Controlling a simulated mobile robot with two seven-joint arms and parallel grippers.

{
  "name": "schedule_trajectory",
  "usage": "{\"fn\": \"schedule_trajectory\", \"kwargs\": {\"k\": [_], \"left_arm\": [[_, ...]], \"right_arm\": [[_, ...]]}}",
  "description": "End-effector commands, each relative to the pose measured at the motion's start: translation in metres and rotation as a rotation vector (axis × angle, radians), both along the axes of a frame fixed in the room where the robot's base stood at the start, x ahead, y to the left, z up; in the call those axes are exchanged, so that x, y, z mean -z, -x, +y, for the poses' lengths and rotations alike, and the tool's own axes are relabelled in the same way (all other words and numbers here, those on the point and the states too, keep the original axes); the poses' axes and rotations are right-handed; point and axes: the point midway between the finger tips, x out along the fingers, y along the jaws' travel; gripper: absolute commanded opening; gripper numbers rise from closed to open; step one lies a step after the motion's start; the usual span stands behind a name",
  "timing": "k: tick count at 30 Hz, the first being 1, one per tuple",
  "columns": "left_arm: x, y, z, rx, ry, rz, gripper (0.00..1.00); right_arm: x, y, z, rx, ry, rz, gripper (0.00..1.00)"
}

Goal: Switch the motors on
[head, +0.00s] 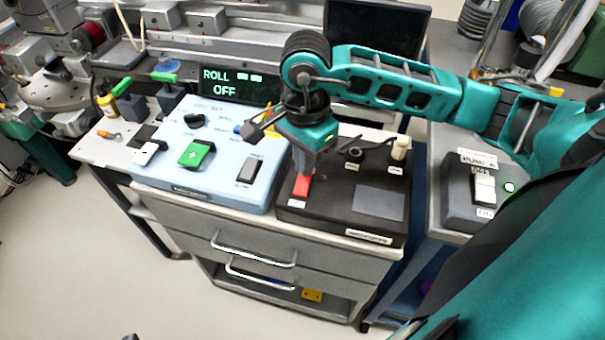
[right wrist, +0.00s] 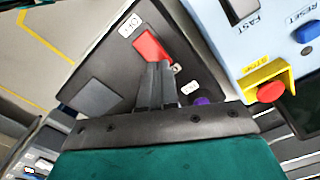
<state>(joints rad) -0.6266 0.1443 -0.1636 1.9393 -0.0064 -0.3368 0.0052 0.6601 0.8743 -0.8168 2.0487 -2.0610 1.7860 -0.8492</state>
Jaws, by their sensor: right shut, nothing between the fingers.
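A black control box (head: 330,215) stands on the cart top, with a red rocker switch (head: 302,187) at its left front. The front label is too small to read. My right gripper (head: 306,168) points down at the rocker from above, shut and empty. In the right wrist view, the shut fingertips (right wrist: 160,68) are at one end of the red rocker (right wrist: 150,45); I cannot tell whether they touch it. The fingers partly hide that end and its label. A white label (right wrist: 130,25) lies beyond the rocker's other end. My left gripper is not in view.
A pale blue box (head: 222,150) with a green switch (head: 196,154) stands left of the black box. A yellow-guarded red stop button (right wrist: 270,91) is near the gripper. A display (head: 228,84) reads "ROLL OFF". A pump box (head: 462,208) stands at right.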

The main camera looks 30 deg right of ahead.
Motion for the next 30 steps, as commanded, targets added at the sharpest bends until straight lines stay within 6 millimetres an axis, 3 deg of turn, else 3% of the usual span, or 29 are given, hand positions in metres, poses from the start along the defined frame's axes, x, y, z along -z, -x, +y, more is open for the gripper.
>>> {"fn": "schedule_trajectory", "kwargs": {"k": [30], "left_arm": [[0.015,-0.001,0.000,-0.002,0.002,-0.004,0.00]], "right_arm": [[0.016,0.000,0.000,0.000,0.000,0.001,0.00]]}}
